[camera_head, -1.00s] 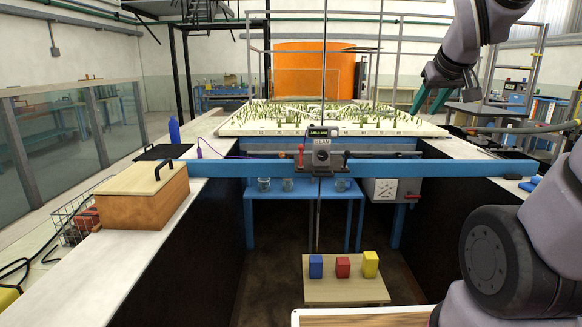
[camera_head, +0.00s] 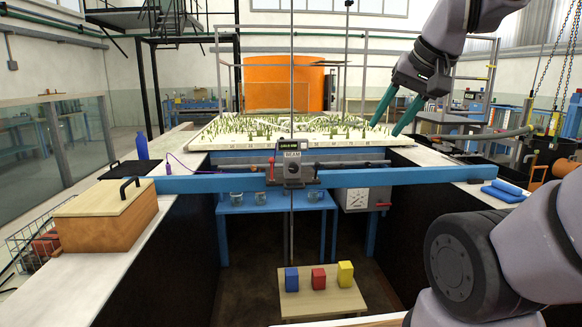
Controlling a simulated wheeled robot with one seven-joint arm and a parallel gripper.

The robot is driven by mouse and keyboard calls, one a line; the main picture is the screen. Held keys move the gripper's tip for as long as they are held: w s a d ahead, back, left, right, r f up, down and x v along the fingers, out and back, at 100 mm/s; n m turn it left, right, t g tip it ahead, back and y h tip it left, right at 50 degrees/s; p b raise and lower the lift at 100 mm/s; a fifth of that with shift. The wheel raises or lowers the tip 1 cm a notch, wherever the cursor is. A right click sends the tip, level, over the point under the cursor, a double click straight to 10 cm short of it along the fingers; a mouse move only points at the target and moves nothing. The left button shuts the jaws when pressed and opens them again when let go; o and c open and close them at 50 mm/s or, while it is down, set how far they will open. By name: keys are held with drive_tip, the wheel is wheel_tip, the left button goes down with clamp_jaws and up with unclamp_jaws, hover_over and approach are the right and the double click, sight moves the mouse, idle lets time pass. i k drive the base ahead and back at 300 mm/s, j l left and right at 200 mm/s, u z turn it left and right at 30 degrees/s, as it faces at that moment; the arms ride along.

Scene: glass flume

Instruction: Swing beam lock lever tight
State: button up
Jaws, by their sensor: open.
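A grey carriage marked BEAM (camera_head: 293,170) sits at the middle of the blue beam (camera_head: 400,177). A small upright red lever (camera_head: 271,168) is at the carriage's left side; it is too small to tell how tight it is. My gripper (camera_head: 385,128) is open and empty, its two green fingers pointing down and slightly left. In the picture it is above and right of the carriage, in front of the right part of the planted model. It appears clear of the beam and lever. No part of the lever is hidden by my arm.
A wooden box (camera_head: 105,215) stands on the left ledge, with a blue bottle (camera_head: 142,146) behind it. A grey box with a red handle (camera_head: 383,205) is below the beam at right. Blue, red and yellow blocks stand on a low board (camera_head: 330,303). Blue rolls (camera_head: 505,191) lie at the beam's right end.

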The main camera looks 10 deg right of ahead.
sight(318, 165)
drive_tip(key=i, duration=1)
